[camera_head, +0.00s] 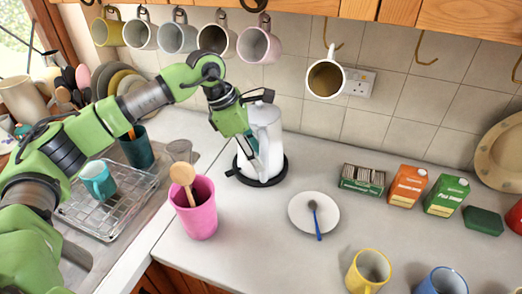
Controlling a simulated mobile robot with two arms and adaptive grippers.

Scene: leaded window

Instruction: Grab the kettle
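The white kettle (267,150) stands upright on its round black base (264,178) on the counter, near the tiled wall. My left gripper (256,160) points down at the kettle's left side and overlaps it in the view. It hides part of the kettle's body and its handle area. I cannot tell whether the fingers touch the kettle or are closed on any part of it. My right gripper is not in view.
A pink pot (198,222) with a wooden spoon stands left in front of the kettle. A white plate (300,221) with a blue spoon lies to the right. Several mugs (258,44) hang above. A dish rack (108,213) is at left. The counter between the plate and kettle is clear.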

